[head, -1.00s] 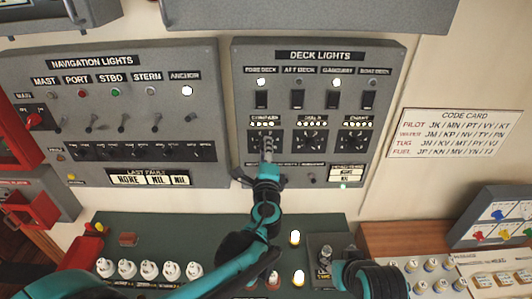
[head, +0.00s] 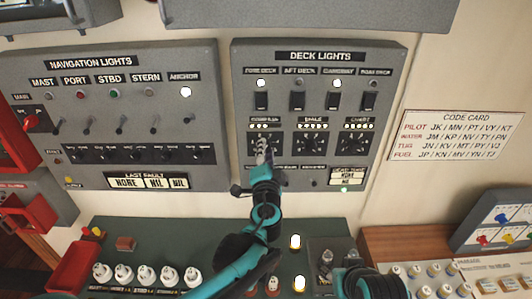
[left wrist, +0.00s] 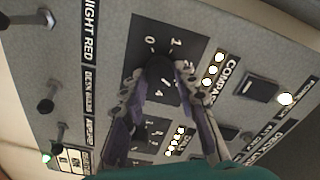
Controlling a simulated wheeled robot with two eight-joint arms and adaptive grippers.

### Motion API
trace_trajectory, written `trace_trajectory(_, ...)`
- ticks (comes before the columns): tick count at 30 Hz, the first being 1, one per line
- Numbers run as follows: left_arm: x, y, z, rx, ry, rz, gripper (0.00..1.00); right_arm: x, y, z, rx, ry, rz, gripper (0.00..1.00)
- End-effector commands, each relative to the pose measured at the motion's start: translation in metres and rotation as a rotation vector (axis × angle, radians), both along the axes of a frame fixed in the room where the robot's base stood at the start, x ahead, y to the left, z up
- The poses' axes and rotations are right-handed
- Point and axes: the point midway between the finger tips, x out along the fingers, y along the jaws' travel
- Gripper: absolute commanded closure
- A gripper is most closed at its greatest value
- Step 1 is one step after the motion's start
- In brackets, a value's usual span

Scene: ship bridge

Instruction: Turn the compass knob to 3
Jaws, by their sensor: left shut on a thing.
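The compass knob is a dark knob (left wrist: 160,70) on a black dial plate with white digits, under the COMPASS label (left wrist: 229,80). In the left wrist view, 0, 4 and another digit show around it. My left gripper (left wrist: 163,80) is shut on the knob, one finger on each side. Its pointer is hard to make out. In the head view my left gripper (head: 264,152) reaches up to the leftmost lower dial of the deck lights panel (head: 390,110) and covers most of it. A dark part of my right arm shows at the bottom; its fingers are not clear.
Two similar dials (head: 310,144) sit to the right of the compass dial. Switches (head: 297,101) are above them. The navigation lights panel (head: 205,130) is at left, the code card (head: 456,135) at right. A console with several white knobs (head: 147,274) lies below.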

Motion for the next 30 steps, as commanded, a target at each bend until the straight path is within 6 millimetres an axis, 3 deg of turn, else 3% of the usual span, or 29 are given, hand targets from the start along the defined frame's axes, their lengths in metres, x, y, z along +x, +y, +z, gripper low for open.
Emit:
trace_trajectory(17,-0.0013,0.0006,-0.002,-0.036,0.003,0.001,0.99,0.0,0.0,-0.0012,0.0,0.0,0.0,0.6)
trace_trajectory(18,-0.0013,0.0006,-0.002,-0.036,0.002,0.0,0.63,0.0,0.0,-0.0012,0.0,0.0,0.0,0.6)
trace_trajectory(20,-0.0012,0.0005,-0.0018,-0.035,0.001,0.0,0.5,0.0,0.0,-0.0012,0.0,0.0,0.0,0.6)
trace_trajectory(30,-0.0031,-0.0001,-0.0008,-0.033,0.001,0.0,0.5,0.0,0.0,-0.0009,0.0,0.0,0.0,0.6)
